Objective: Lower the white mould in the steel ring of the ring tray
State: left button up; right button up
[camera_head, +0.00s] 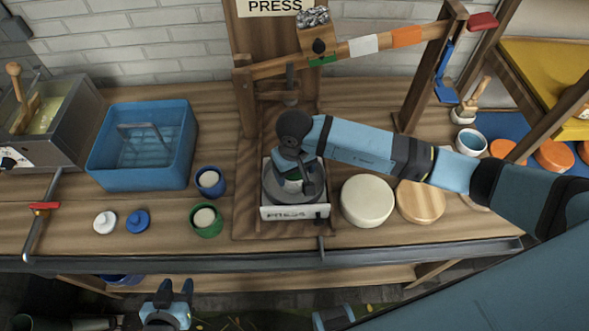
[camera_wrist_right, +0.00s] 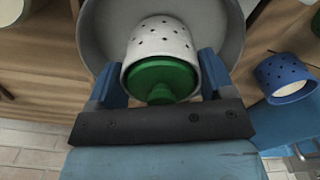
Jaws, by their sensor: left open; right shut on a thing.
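The white mould (camera_wrist_right: 158,42), pierced with small holes and topped by a green lid (camera_wrist_right: 160,82), sits between the fingers of my right gripper (camera_wrist_right: 158,75), which is shut on it. In the right wrist view it is over the inside of the round grey steel ring (camera_wrist_right: 232,28); I cannot tell whether it touches the bottom. In the head view my right wrist hides most of the mould and ring above the ring tray (camera_head: 294,213), a white-fronted tray under the press. My left gripper (camera_head: 172,290) is open and empty, below the table's front edge.
The press lever (camera_head: 375,42) spans above my right arm. A blue mould (camera_head: 210,182) and a green mould (camera_head: 206,221) stand left of the tray. A cream round (camera_head: 367,201) and a wooden round (camera_head: 420,201) lie to its right. A blue tub (camera_head: 142,145) stands further left.

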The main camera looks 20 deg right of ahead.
jog(key=shift+f+b, duration=0.45)
jog(key=shift+b, duration=0.05)
dwell(0.3)
jog(key=o, duration=0.9)
notch_tip(320, 180, up, 14)
jog(key=shift+f+b, duration=0.1)
jog(key=shift+b, duration=0.95)
